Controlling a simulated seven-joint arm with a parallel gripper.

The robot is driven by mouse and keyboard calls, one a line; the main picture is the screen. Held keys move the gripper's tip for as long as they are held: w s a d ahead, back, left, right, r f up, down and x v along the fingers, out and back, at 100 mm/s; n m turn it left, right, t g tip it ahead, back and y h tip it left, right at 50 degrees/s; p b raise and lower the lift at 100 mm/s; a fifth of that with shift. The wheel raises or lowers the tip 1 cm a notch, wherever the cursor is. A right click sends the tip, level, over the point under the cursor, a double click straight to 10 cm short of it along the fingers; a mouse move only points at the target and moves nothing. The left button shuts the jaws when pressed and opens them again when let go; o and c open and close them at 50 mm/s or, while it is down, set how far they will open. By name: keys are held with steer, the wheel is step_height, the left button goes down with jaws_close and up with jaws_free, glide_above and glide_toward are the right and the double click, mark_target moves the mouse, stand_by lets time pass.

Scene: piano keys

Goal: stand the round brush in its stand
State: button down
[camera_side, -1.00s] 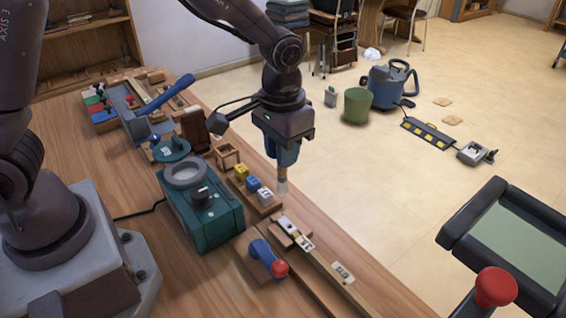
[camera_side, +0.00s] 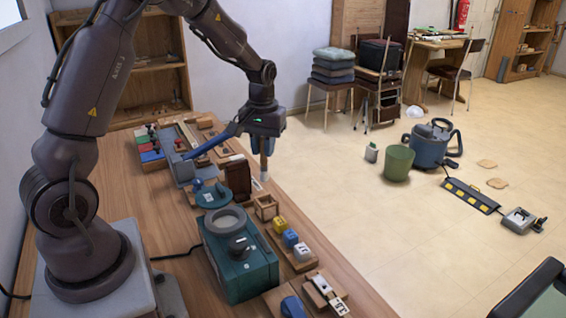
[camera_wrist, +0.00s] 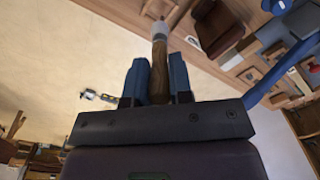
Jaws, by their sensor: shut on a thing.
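My gripper (camera_side: 264,143) is shut on the round brush (camera_side: 264,164), which hangs upright with its pale tip down, near the bench's floor-side edge. In the wrist view my blue fingers (camera_wrist: 158,82) sit on both sides of the brush's brown wooden handle (camera_wrist: 159,70), and the whitish tip points away. A small open wooden frame (camera_side: 266,207), which looks like the stand, is on the bench nearer the side camera than the brush. It looks empty. I cannot tell from the side view whether the brush tip touches the bench.
A dark brown upright block (camera_side: 238,179) stands left of the brush. A blue lever (camera_side: 212,141) rises close to my gripper's left. A teal box (camera_side: 240,262) and a board of coloured cubes (camera_side: 291,240) lie nearer the camera. Open floor lies right of the bench.

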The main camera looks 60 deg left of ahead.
mark_target(265, 165)
steer(key=shift+w+a+r, duration=0.1)
steer(key=shift+w, duration=0.1)
steer(key=shift+f, duration=2.45)
steer(key=shift+f, duration=2.95)
stand_by(1.4)
steer(key=c, duration=0.5)
jaws_free()
steer(key=shift+c, duration=0.2)
